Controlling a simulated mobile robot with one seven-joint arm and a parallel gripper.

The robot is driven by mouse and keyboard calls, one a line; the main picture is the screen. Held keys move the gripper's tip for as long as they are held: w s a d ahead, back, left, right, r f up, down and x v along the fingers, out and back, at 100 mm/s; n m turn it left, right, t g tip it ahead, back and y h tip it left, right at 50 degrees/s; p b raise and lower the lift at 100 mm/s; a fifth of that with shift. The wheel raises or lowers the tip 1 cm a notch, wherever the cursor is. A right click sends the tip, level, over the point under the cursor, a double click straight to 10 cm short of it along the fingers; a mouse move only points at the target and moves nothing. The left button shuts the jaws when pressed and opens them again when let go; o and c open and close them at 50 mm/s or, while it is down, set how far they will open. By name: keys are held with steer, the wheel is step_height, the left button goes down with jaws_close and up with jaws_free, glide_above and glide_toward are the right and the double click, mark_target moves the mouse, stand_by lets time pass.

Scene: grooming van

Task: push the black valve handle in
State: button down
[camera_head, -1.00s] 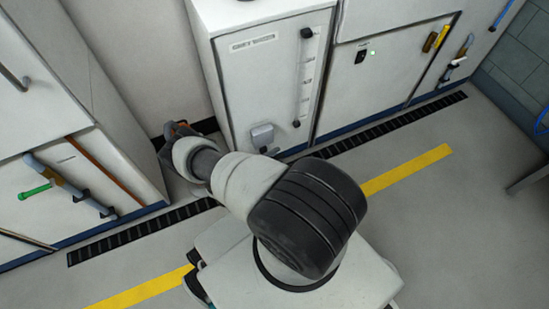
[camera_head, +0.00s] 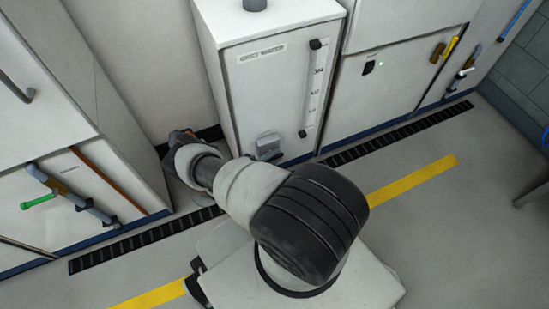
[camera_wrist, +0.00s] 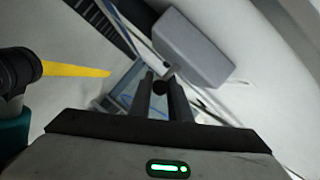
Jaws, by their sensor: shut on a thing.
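A grey box-shaped fitting (camera_head: 268,148) is low on the front of the white "GREY WATER" tank cabinet (camera_head: 232,95). In the wrist view, the fitting (camera_wrist: 195,48) is just beyond my fingertips. A dark rounded knob, apparently the black valve handle (camera_wrist: 164,86), is at the tips, with a short stem between it and the fitting. My gripper (camera_wrist: 162,80) has its two dark fingers close together around the knob. In the head view, my arm hides the fingers and the handle.
A white cabinet with a green handle (camera_head: 38,201) stands left of the tank. More cabinets are on the right. A black floor grate (camera_head: 400,130) and a yellow stripe (camera_head: 415,182) run along the front.

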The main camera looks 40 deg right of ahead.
steer(key=c, duration=1.7)
jaws_free()
steer(key=shift+w, duration=0.3)
steer(key=shift+s, duration=0.15)
